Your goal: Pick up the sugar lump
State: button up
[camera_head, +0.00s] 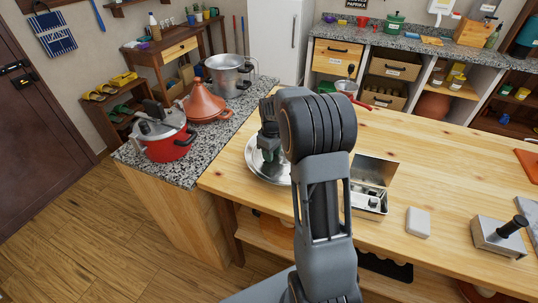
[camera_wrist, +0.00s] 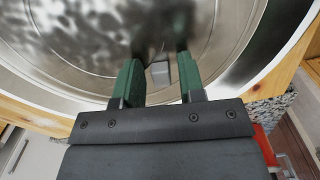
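The sugar lump (camera_wrist: 160,72) looks like a small pale grey cube in the wrist view. It sits on a shiny round metal tray (camera_wrist: 62,58), which also shows on the wooden counter in the head view (camera_head: 262,174). My gripper (camera_wrist: 157,62) has its two green fingers apart, one on each side of the lump in the picture, with visible gaps to both. I cannot tell how far above the tray the fingertips are. In the head view my gripper (camera_head: 270,154) is over the tray, and the lump cannot be made out there.
An open metal box (camera_head: 369,198) and a white block (camera_head: 418,222) stand right of the tray on the wooden counter (camera_head: 440,170). A red pot (camera_head: 170,148), a terracotta tagine (camera_head: 205,106) and a steel pot (camera_head: 226,80) stand on the stone top at left.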

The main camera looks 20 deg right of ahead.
grip_shut()
jog(key=shift+r, duration=0.5)
notch_tip(320, 180, up, 2)
jog(key=shift+r, duration=0.2)
jog(key=s+a+r+b, duration=0.2)
jog(key=s+a+r, duration=0.4)
jog(key=s+r, duration=0.3)
jog(key=s, duration=0.3)
jog(key=shift+s+r, duration=0.3)
jog(key=shift+s, duration=0.05)
